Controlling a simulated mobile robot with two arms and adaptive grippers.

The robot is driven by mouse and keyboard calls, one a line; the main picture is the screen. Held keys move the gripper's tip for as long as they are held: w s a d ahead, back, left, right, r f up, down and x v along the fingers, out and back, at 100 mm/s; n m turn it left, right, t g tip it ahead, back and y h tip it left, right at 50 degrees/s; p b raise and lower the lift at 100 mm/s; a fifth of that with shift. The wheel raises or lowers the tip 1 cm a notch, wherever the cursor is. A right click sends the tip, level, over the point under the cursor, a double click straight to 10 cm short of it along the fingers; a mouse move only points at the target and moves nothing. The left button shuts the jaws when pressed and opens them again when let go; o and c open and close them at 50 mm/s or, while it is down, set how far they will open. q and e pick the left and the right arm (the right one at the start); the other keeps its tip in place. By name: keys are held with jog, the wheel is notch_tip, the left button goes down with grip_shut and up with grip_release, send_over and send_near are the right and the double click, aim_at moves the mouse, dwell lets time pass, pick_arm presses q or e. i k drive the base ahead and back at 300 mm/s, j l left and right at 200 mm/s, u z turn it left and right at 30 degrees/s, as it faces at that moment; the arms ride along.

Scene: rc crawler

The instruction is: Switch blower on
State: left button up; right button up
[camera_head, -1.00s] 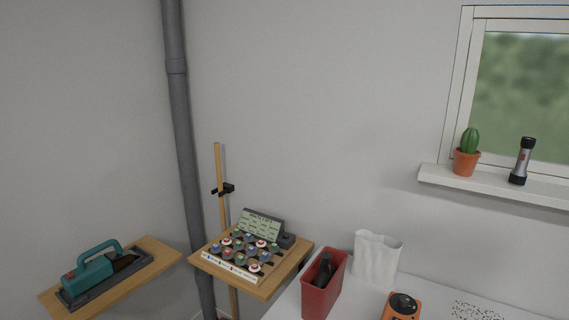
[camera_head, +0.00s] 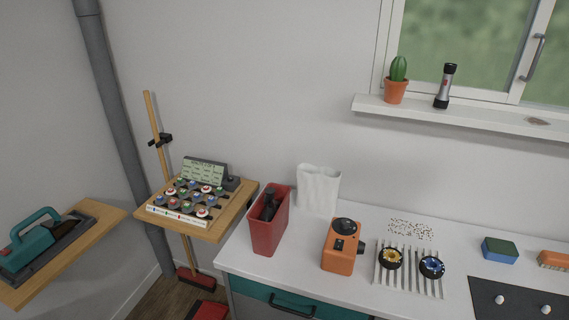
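A teal device with a loop handle and a dark nozzle (camera_head: 32,244), which looks like the blower, lies on a dark grey base (camera_head: 72,232) on a wooden shelf at the left. Its left end is cut off by the picture's edge. I cannot make out a switch on it or tell whether it is on. Neither of my grippers is in view.
A wooden shelf (camera_head: 218,230) holds a board of coloured knobs (camera_head: 187,200). On the white counter (camera_head: 290,262) stand a red bin (camera_head: 268,225), a white bag (camera_head: 318,188), an orange device (camera_head: 341,250) and two wheels on a ribbed mat. A broom leans in the corner.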

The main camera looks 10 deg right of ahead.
aim_at(339, 243)
jog(key=z, duration=1.05)
